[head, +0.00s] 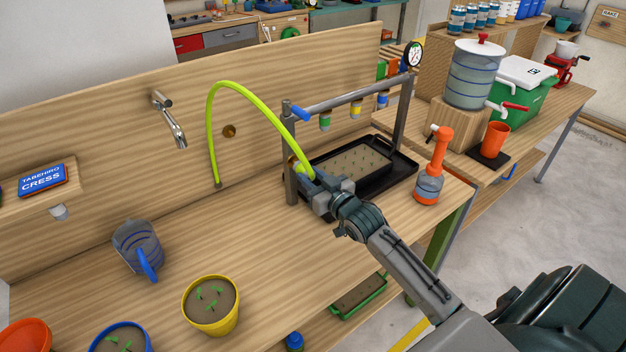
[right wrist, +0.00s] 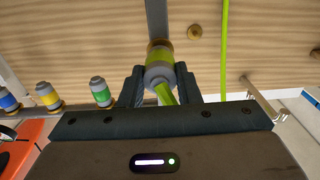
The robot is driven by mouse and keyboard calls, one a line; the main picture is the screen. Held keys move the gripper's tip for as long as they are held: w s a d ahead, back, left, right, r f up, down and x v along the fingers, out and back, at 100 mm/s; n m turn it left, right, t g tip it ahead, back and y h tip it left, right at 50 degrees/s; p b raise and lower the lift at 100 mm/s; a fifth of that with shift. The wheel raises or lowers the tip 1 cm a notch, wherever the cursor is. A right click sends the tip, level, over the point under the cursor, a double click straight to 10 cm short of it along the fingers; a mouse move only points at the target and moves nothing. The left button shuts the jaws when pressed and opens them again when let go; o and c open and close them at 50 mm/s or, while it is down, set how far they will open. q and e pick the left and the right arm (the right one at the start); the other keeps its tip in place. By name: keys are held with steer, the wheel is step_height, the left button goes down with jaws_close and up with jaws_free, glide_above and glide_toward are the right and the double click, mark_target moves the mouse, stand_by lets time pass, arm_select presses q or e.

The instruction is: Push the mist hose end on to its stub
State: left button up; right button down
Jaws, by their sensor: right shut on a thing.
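The yellow-green mist hose (head: 242,94) rises from the bench top and arches over to my right gripper (head: 315,187). My right gripper (right wrist: 160,82) is shut on the hose end (right wrist: 159,73), a grey cuff with a green band. A brass stub (right wrist: 160,45) shows just beyond the cuff, in line with it, on the grey post; in the head view the stub (head: 293,163) is by the left post. The cuff and stub look very close or touching; whether the cuff is on the stub I cannot tell. My left gripper is not in view.
The mist frame (head: 347,98) carries several coloured nozzles over a black tray (head: 403,167) with a seedling bed. An orange-topped bottle (head: 430,184) stands right of my gripper. A jug (head: 139,250) and a yellow pot (head: 211,306) stand at the front left. The bench middle is clear.

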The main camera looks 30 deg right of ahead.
steer(key=shift+w+a+r+b, duration=0.1)
steer(key=shift+w+b, duration=0.5)
steer(key=shift+w, duration=0.35)
steer(key=c, duration=1)
jaws_free()
steer(key=s, duration=1)
steer(key=shift+s+d+b, duration=0.3)
steer(key=shift+s+d, duration=0.1)
